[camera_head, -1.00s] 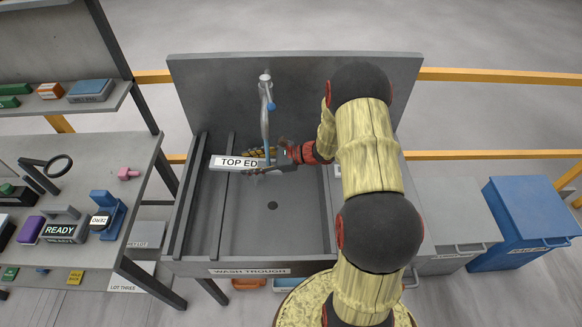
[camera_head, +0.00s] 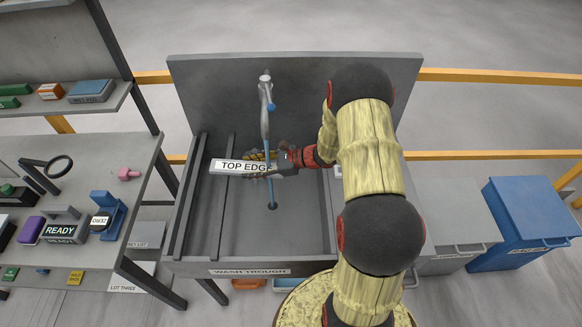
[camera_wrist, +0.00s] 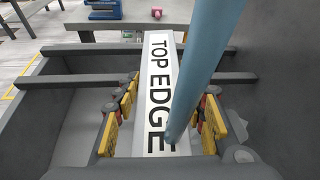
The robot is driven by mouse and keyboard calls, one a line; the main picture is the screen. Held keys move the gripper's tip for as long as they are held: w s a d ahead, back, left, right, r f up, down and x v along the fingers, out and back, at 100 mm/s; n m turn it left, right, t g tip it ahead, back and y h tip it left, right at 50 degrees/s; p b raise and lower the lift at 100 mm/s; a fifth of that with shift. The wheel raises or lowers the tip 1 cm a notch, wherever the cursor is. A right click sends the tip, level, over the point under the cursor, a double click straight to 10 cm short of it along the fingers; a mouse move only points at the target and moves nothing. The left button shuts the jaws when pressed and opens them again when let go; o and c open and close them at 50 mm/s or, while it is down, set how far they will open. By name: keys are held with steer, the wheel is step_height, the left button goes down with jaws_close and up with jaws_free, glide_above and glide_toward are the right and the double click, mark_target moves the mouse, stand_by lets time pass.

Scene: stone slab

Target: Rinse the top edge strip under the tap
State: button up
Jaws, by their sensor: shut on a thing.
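My gripper (camera_head: 262,166) is shut on the top edge strip (camera_head: 224,165), a pale bar with a "TOP EDGE" label, held above the wash trough (camera_head: 250,272) and pointing left. In the wrist view, the strip (camera_wrist: 157,60) lies between the yellow finger pads of my gripper (camera_wrist: 163,112). The tap (camera_head: 266,88) stands at the trough's back. A blue water stream (camera_head: 271,190) runs down from it to the drain, passing at the strip's gripper end. In the wrist view, the stream (camera_wrist: 202,60) overlaps the label's end; I cannot tell whether it touches the strip.
A workbench (camera_head: 145,190) at left carries a purple block, a "READY" block and a blue stand (camera_head: 107,214). A blue bin (camera_head: 525,215) stands at right. The trough's back panel (camera_head: 330,85) rises behind the tap. The trough floor is clear.

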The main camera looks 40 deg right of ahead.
steer(key=s+a+p, duration=0.1)
steer(key=s+a, duration=0.3)
steer(key=s, duration=0.5)
steer(key=shift+s+a, duration=0.25)
steer(key=shift+s, duration=0.1)
stand_by(0.4)
stand_by(0.8)
steer(key=s+a+r+p, duration=0.2)
steer(key=s+r+p, duration=0.2)
steer(key=shift+s, duration=0.25)
stand_by(0.3)
steer(key=shift+w, duration=0.1)
stand_by(0.3)
